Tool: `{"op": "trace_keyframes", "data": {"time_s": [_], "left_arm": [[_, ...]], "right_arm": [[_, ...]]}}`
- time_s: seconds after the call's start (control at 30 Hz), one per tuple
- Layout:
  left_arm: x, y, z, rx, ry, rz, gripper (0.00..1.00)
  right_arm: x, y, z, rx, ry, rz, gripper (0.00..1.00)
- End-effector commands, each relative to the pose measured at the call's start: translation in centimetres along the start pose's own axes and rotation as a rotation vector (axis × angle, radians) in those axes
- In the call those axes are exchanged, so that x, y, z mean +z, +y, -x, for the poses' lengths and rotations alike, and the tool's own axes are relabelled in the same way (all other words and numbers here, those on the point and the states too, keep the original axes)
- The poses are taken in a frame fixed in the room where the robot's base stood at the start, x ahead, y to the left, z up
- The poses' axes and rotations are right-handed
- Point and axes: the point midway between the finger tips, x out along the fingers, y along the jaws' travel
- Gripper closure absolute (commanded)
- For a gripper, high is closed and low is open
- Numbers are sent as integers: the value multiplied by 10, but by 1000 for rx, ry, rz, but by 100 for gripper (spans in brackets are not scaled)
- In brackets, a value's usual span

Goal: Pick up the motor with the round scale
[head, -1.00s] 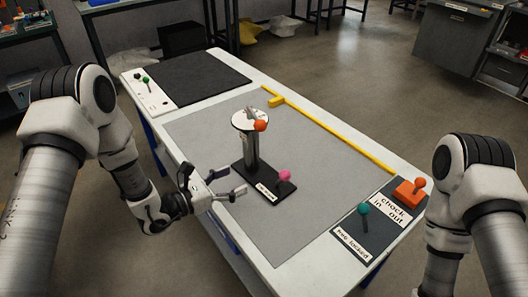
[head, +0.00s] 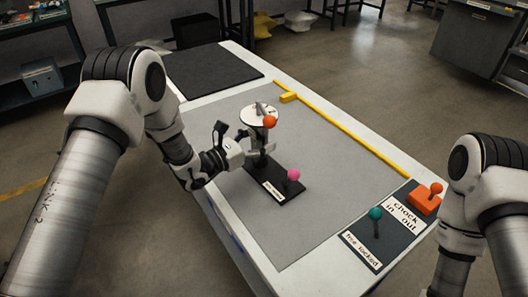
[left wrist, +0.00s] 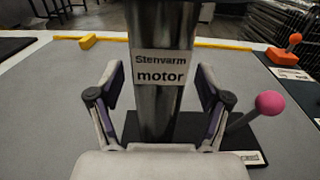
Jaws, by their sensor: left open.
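The motor is a metal column (left wrist: 155,105) labelled "Stenvarm motor" in the left wrist view. In the head view its round white scale (head: 258,116) sits on top, with an orange ball lever (head: 270,122). It stands upright on a black base (head: 274,182) with a pink ball lever (head: 293,174). My left gripper (head: 250,150) is at the column from the left; it hides part of the column. In the left wrist view the open left gripper (left wrist: 158,100) has one finger on each side of the column, with gaps showing. No right gripper shows, only my right arm.
A yellow rail (head: 345,130) runs along the table's far right side. A control panel with a teal lever (head: 375,214) and an orange lever box (head: 425,204) is at the near right. A black mat (head: 210,68) lies at the back left. Grey mat (head: 310,235) in front is clear.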

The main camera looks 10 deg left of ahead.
Motion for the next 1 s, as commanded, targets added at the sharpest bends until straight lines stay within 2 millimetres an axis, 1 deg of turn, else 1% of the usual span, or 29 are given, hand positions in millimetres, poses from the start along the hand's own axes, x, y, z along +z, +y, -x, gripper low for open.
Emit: {"op": "trace_keyframes", "data": {"time_s": [0.07, 0.17, 0.2, 0.3, 0.67, 0.87, 1.0], "left_arm": [[0, 0, 0, 0, 0, 0, 22], [0, 0, 0, 0, 0, 0, 54], [0, 0, 0, 0, 0, 0, 69], [0, 0, 0, 0, 0, -1, 100], [4, 0, 0, 0, -5, -2, 100], [18, 1, 0, 0, -6, -3, 100], [34, 1, 0, 0, -6, -5, 100]], "right_arm": [[0, 0, 0, 0, 0, 0, 60], [0, 0, 0, 0, 0, 0, 60], [0, 0, 0, 0, 0, 0, 60], [0, 0, 0, 0, 0, 0, 60], [0, 0, 0, 0, 0, 0, 60], [0, 0, -2, 0, 0, 0, 60], [0, 0, -3, 0, 0, 0, 60]]}}
